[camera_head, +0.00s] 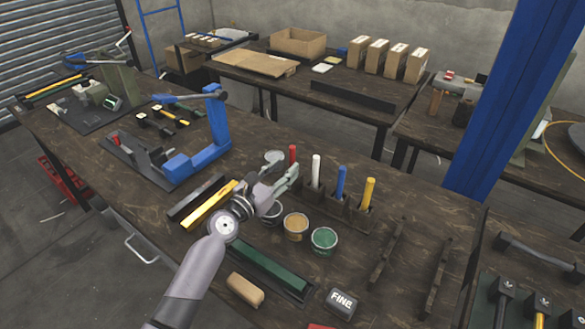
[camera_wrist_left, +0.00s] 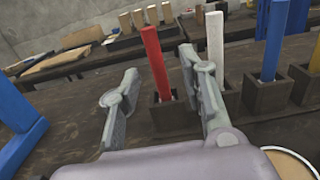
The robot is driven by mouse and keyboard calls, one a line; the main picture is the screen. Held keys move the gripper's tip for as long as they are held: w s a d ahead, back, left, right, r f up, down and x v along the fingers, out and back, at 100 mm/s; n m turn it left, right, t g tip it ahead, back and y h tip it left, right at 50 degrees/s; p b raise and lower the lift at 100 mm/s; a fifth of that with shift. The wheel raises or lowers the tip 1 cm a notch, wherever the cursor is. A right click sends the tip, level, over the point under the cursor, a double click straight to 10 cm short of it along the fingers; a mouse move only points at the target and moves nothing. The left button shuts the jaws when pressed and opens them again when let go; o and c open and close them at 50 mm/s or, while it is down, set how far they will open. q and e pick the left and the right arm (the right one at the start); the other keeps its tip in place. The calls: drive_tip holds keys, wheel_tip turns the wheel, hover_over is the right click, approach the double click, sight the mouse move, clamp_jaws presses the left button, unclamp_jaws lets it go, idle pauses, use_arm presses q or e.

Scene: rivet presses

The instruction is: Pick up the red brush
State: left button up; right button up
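The red brush (camera_head: 293,154) stands upright in the leftmost socket of a dark holder, in a row with a white, a blue and a yellow one. My left gripper (camera_head: 285,179) is close in front of it. In the left wrist view, the red brush (camera_wrist_left: 156,62) shows between the two spread fingers of the left gripper (camera_wrist_left: 150,85), beyond their tips or level with them; I cannot tell which. It leans a little in that view. The left gripper is open and holds nothing. My right gripper is not in view.
The white brush (camera_head: 316,170) stands just right of the red one. Open tins, one tan (camera_head: 295,226) and one green (camera_head: 324,240), sit in front of the holder (camera_head: 345,215). A blue press (camera_head: 200,145) stands to the left.

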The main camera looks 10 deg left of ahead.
sight(290, 160)
use_arm(q)
drive_tip(key=x, duration=0.5)
drive_tip(key=shift+w+a+b, duration=0.1)
drive_tip(key=shift+w+b, duration=0.3)
drive_tip(key=shift+r, duration=0.1)
drive_tip(key=shift+c, duration=0.5)
clamp_jaws()
